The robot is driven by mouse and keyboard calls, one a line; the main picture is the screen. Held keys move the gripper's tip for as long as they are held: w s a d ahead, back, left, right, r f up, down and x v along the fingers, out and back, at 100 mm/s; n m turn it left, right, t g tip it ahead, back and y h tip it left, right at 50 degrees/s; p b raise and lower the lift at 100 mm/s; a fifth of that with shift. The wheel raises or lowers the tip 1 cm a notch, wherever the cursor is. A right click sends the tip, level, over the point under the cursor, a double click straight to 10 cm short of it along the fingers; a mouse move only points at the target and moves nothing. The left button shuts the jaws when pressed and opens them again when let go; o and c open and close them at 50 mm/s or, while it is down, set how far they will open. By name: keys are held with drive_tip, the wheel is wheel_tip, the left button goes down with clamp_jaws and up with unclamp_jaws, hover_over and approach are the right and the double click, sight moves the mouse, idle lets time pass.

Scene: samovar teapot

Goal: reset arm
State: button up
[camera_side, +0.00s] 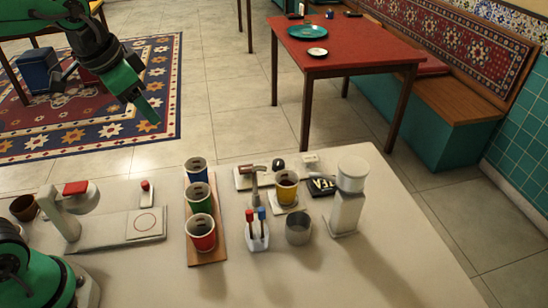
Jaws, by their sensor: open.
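My gripper (118,92) hangs at the upper left, high above the far side of the white table and over the patterned rug in the picture. Its green finger points down and to the right. The jaws are apart and nothing shows between them. It is well clear of the cups. My green arm base stands at the lower left corner, cut off by the picture edge. Most of the arm between is out of view.
On the white table (360,270), a wooden tray (222,255) bears blue (196,168), green (200,197) and red (201,232) cups. A yellow cup (287,188), metal cup (299,228), white grinder-like device (347,198) and white lever device (72,210) stand nearby. The front right is clear.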

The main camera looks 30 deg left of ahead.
drive_tip(key=s+a+f+n+t, duration=0.1)
drive_tip(key=s+a+f+n, duration=0.1)
drive_tip(key=s, duration=0.8)
drive_tip(key=shift+a+f+n, duration=0.15)
drive_tip(key=shift+f+n, duration=0.65)
drive_tip(key=shift+n, duration=0.2)
